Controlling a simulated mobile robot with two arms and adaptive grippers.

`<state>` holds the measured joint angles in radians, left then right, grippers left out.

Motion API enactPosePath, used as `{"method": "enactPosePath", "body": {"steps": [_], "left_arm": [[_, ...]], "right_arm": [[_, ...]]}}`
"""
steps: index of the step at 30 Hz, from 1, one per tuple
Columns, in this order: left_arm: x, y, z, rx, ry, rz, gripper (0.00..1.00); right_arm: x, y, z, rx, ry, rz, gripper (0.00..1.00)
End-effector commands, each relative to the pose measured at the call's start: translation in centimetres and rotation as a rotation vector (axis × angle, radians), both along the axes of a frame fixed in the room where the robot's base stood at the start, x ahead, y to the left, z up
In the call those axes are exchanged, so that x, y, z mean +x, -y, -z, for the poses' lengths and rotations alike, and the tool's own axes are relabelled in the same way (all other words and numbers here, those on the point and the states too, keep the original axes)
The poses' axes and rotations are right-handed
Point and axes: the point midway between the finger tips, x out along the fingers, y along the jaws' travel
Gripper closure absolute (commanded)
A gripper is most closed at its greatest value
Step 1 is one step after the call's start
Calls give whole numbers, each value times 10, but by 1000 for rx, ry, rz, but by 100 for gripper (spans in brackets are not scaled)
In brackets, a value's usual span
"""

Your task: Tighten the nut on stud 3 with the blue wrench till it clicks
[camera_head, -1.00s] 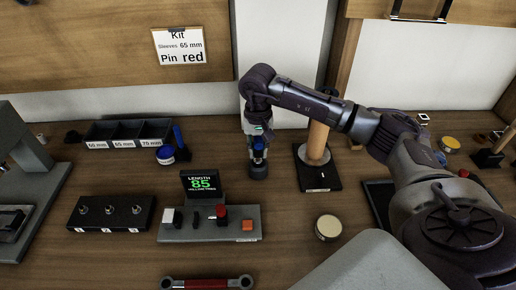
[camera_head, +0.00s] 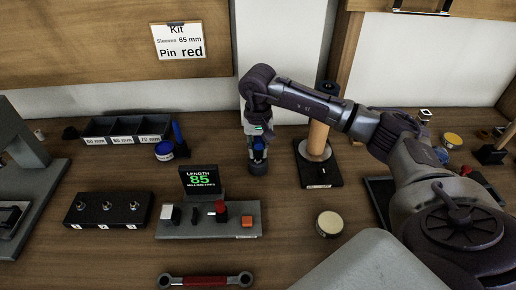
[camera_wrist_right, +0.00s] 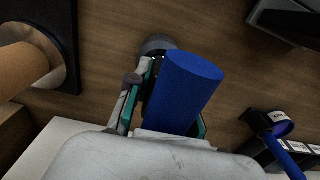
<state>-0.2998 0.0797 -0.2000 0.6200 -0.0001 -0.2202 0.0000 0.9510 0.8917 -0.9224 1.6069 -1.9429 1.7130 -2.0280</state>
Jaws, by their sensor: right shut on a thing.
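My right gripper (camera_head: 258,152) is shut on a thick blue cylinder (camera_wrist_right: 185,90), which looks like the handle of the blue wrench. It stands about upright, with a dark round end below it near the table; I cannot tell whether that end touches the table. The dark stud block (camera_head: 85,215) is on the left of the table, with three metal studs on top and small white labels on its front. Stud 3 (camera_head: 134,206) appears to be the right-hand one; its nut is too small to make out. My gripper is behind and right of the block. My left gripper is not in view.
A grey console (camera_head: 190,231) with a display reading 85 and a red knob stands right of the block. A wooden post (camera_head: 318,135) stands right of my gripper.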

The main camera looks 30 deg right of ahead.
Motion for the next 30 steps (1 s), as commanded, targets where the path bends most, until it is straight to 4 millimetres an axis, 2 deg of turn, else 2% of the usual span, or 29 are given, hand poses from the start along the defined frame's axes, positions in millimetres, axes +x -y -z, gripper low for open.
{"method": "enactPosePath", "body": {"steps": [4,5,9,10,18,21,26,30], "left_arm": [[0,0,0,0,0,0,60],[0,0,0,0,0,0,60],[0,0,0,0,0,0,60],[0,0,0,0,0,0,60],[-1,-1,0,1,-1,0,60],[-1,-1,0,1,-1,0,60],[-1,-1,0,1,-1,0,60],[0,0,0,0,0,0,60]], "right_arm": [[0,0,-1,0,2,0,100],[0,0,-1,0,2,0,75],[0,0,-1,0,2,0,52],[0,0,-1,0,1,0,49],[0,0,0,-1,-1,0,49],[0,0,-5,0,1,0,49],[1,0,-30,0,6,-1,49],[1,0,-62,1,6,1,49]]}}
